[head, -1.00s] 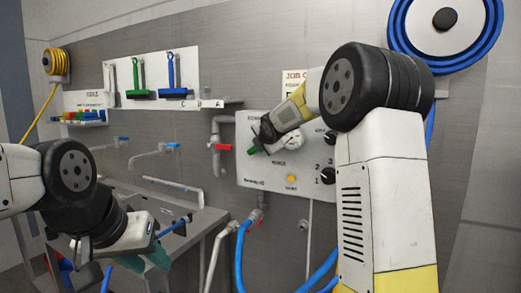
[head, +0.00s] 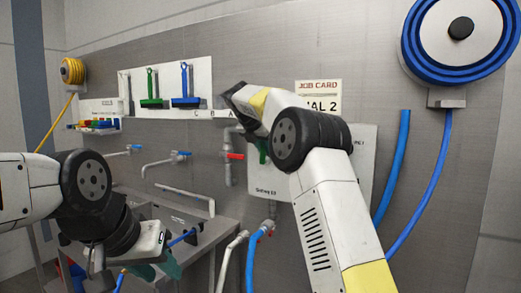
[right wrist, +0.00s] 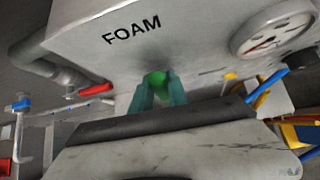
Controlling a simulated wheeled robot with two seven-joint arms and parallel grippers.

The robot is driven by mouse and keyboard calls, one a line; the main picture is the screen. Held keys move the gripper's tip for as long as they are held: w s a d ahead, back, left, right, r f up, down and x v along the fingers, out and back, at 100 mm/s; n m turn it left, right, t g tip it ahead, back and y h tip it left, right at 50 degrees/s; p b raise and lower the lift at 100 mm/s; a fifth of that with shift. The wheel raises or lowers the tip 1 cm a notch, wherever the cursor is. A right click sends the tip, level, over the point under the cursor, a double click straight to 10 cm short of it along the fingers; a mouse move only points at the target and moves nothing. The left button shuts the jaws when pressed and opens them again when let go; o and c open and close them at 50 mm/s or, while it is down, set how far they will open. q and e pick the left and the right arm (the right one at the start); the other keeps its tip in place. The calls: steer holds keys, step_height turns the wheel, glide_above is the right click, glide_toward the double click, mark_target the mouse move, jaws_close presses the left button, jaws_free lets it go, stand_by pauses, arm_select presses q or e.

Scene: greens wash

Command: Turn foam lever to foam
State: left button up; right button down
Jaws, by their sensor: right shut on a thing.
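The foam lever, with a green knob (right wrist: 157,80), stands out below the word FOAM on the white panel (right wrist: 190,40) in the right wrist view. My right gripper (right wrist: 158,92) is shut on it, with one teal finger on each side. The lever's angle is hard to tell because the fingers cover most of it. In the head view my right gripper (head: 262,151) is at the panel's left part, and my arm hides much of the panel (head: 268,180). My left gripper (head: 158,268) is low at the left, its teal fingers apart and empty, by the sink.
A red-handled valve (head: 233,156) on a pipe is close left of the panel; it also shows in the right wrist view (right wrist: 95,90). A gauge (right wrist: 275,35) is right of the lever. A job card (head: 318,95) hangs above. A blue hose reel (head: 459,40) is at upper right.

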steer(key=shift+w+a+h, duration=0.15)
steer(key=shift+a+h, duration=0.05)
steer(key=shift+h, duration=0.1)
stand_by(0.4)
steer(key=c, duration=1.3)
jaws_free()
steer(key=v, duration=0.7)
steer(key=shift+a+r, duration=0.3)
steer(key=shift+r, duration=0.05)
